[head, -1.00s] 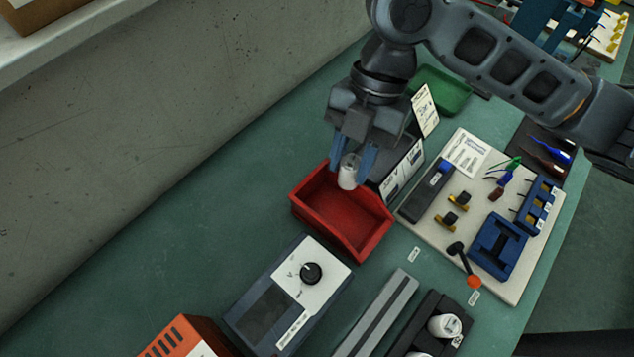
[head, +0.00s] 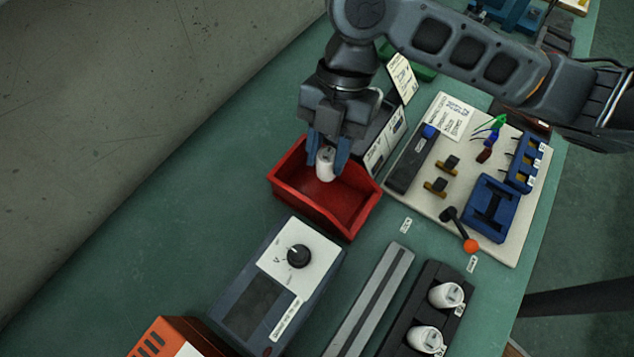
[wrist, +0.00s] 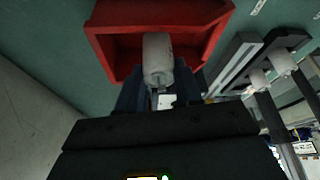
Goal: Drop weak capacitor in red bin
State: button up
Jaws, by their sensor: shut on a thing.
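The white cylindrical capacitor (head: 325,165) is between the blue fingers of my gripper (head: 328,158), which is shut on it. In the head view it appears over the red bin (head: 358,217), near the bin's back end. The wrist view also shows the capacitor (wrist: 157,58) in front of the open red bin (wrist: 103,47). The exact height of the capacitor relative to the rim is hard to tell. The visible part of the bin floor looks empty.
A meter box with a dial (head: 299,257) stands in front of the bin. A black holder (head: 398,347) with white capacitors stands at lower right. A board with switches and blue fixtures (head: 425,208) lies to the right. A green bin (head: 424,74) is partly hidden behind my arm.

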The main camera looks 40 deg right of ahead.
jog(key=o, duration=1.1)
jog(key=v, duration=0.7)
jog(key=shift+d+r, duration=0.15)
jog(key=shift+r, duration=0.2)
